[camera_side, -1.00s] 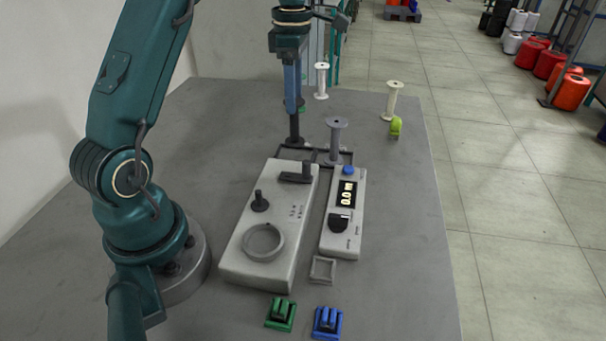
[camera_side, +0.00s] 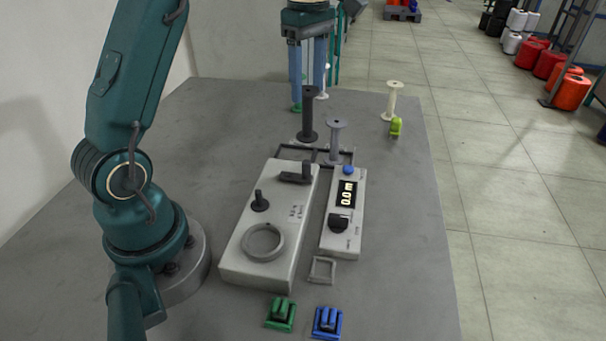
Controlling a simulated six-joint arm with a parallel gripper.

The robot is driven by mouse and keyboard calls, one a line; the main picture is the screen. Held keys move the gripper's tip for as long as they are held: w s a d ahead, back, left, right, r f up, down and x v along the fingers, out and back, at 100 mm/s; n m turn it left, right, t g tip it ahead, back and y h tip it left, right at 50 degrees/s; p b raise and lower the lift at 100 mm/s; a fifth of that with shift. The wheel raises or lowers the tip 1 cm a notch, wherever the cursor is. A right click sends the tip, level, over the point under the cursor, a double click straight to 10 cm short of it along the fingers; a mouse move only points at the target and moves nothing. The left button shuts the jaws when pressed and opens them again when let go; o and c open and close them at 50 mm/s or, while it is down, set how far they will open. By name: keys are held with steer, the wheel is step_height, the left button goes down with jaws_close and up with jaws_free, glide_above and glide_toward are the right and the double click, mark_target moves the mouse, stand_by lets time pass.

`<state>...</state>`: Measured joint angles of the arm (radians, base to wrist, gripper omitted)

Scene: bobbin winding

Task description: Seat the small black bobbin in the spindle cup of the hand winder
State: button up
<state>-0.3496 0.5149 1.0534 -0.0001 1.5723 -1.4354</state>
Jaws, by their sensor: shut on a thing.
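The black bobbin (camera_side: 309,116) is upright beyond the far end of the hand winder (camera_side: 236,258), near the dark rack (camera_side: 288,147). My gripper (camera_side: 309,100) is above it, a finger on each side of its top, shut on it. I cannot tell whether its base is clear of the surface. The winder is a pale box with an open round cup (camera_side: 263,242) at its near end, a dark peg (camera_side: 259,201) and a dark crank-like part (camera_side: 295,177). The cup looks empty.
A grey bobbin (camera_side: 335,141) stands by the rack, behind a counter box (camera_side: 347,212) reading 0.0 m. A cream bobbin (camera_side: 392,100) and a lime object (camera_side: 395,127) are at far right. A square frame (camera_side: 322,270), green clip (camera_side: 281,314) and blue clip (camera_side: 327,321) lie in front.

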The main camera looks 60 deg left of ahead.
steer(key=s+d+r, duration=0.2)
steer(key=s+d, duration=0.6)
steer(key=s, duration=0.1)
steer(key=s+d+r, duration=0.2)
steer(key=s+d, duration=0.5)
steer(key=s, duration=0.2)
steer(key=shift+n, duration=0.3)
steer(key=shift+f, duration=2.55)
steer(key=shift+w+f, duration=0.1)
steer(key=shift+f, duration=0.85)
steer(key=o, duration=1.1)
steer(key=shift+c, duration=0.2)
